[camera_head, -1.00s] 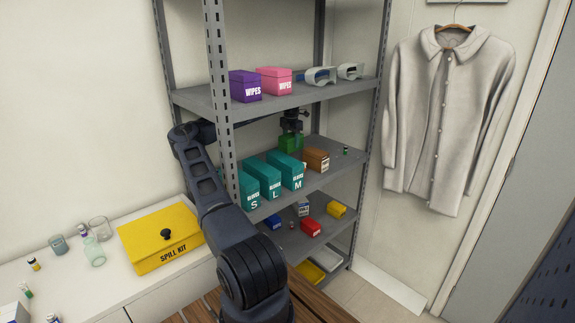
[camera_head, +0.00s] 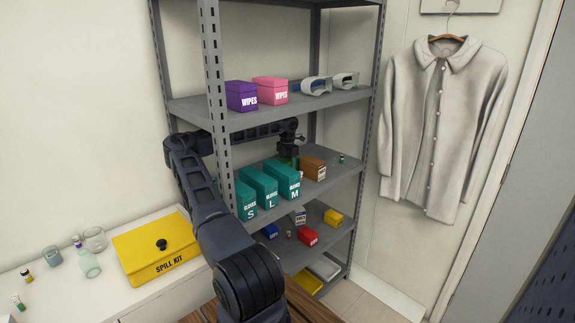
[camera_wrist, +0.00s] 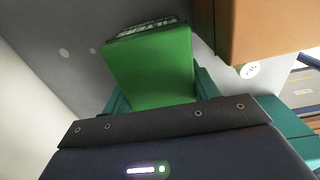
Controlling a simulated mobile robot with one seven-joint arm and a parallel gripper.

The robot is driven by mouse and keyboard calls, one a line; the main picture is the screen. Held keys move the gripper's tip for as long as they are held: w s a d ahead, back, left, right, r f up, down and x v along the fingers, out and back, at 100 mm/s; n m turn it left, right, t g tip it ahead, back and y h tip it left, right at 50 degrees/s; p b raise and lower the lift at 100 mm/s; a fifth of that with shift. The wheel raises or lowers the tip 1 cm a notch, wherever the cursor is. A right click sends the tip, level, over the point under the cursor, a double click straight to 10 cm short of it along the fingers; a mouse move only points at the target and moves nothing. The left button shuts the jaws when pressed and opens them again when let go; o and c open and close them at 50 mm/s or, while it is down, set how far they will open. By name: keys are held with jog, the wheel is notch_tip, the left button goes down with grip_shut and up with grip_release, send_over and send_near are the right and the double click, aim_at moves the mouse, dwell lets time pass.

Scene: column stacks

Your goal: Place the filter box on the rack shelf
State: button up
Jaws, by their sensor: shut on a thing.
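My gripper (camera_head: 288,152) is shut on a green box, taken to be the filter box (camera_head: 288,161), at the rack's middle shelf (camera_head: 335,174). In the head view only a little green shows, behind the teal glove boxes. The green box (camera_wrist: 150,65) fills the middle of the wrist view, just past the gripper's dark front bar (camera_wrist: 165,121). An orange-brown box (camera_head: 313,168) stands just right of it and also shows in the wrist view (camera_wrist: 265,28). I cannot tell whether the green box touches the shelf.
Teal glove boxes (camera_head: 262,187) stand in front on the same shelf. A small bottle (camera_head: 341,159) is at its right. The upper shelf (camera_head: 200,110) holds wipes boxes and visors. A rack post (camera_head: 215,80) stands near my arm. A yellow spill kit (camera_head: 155,248) sits on the left counter.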

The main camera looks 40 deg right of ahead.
aim_at(287, 159)
jog(key=o, duration=1.1)
jog(key=shift+f, duration=0.1)
notch_tip(287, 159, up, 8)
jog(key=shift+f, duration=0.1)
